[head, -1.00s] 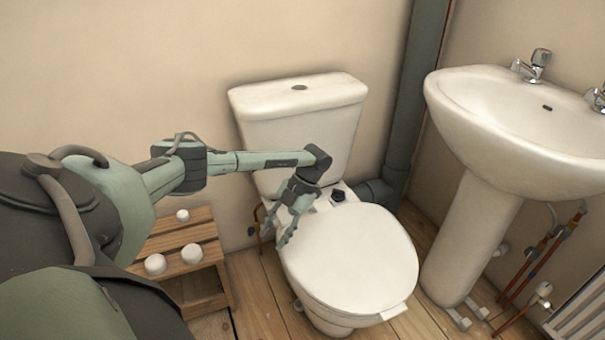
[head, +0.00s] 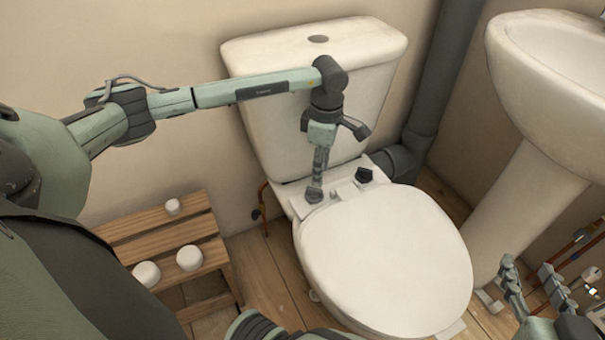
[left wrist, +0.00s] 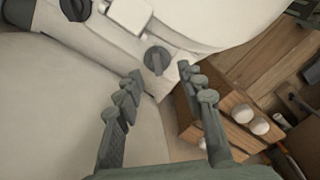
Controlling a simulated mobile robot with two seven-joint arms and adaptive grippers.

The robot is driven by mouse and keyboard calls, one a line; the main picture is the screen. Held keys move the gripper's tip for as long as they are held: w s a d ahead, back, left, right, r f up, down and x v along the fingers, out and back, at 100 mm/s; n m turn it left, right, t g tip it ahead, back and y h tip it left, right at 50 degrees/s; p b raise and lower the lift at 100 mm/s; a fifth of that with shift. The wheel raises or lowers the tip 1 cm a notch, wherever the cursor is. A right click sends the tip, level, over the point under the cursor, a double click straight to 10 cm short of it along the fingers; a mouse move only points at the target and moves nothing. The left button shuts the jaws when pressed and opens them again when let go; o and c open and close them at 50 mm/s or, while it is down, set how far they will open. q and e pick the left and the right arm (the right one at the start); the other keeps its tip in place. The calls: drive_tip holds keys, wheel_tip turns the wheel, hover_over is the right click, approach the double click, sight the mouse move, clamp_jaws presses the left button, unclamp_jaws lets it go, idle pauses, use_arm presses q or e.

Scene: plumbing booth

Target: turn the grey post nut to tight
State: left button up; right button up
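A grey post nut (head: 313,196), a small winged knob, sits on the white ledge behind the toilet seat, at its left side. It also shows in the left wrist view (left wrist: 157,60), just beyond and between the fingertips. My left gripper (head: 318,180) points down over this nut. In the left wrist view its fingers (left wrist: 161,74) are apart, with nothing held between them. The head view shows the fingers edge-on, so contact is hard to tell. My right gripper (head: 528,264) is open and empty at the lower right.
A second, darker nut (head: 364,175) sits to the right on the same ledge. The cistern (head: 270,110) stands behind, and the closed lid (head: 385,255) lies in front. A wooden stool (head: 150,222) with white round pieces is at left. The basin (head: 560,60) is at right.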

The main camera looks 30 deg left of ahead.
sight(320, 191)
use_arm(q)
drive_tip(key=shift+w+r+m, duration=0.1)
drive_tip(key=shift+w+m, duration=0.1)
drive_tip(key=shift+m, duration=0.2)
wheel_tip(320, 191, down, 6)
drive_tip(key=shift+r+b, duration=0.1)
drive_tip(key=shift+b, duration=0.3)
drive_tip(key=shift+f, duration=0.85)
use_arm(e)
drive_tip(key=shift+n+t+y, duration=0.3)
drive_tip(key=shift+t+y, duration=0.4)
drive_tip(key=shift+t, duration=0.2)
drive_tip(key=shift+w+a+r, duration=0.25)
drive_tip(key=shift+a+r, duration=0.65)
drive_tip(key=shift+r, duration=0.05)
drive_tip(key=shift+w+a+r, duration=0.25)
drive_tip(key=shift+a+r, duration=0.6)
drive_tip(key=shift+r, duration=0.05)
use_arm(q)
drive_tip(key=shift+c, duration=0.4)
clamp_jaws()
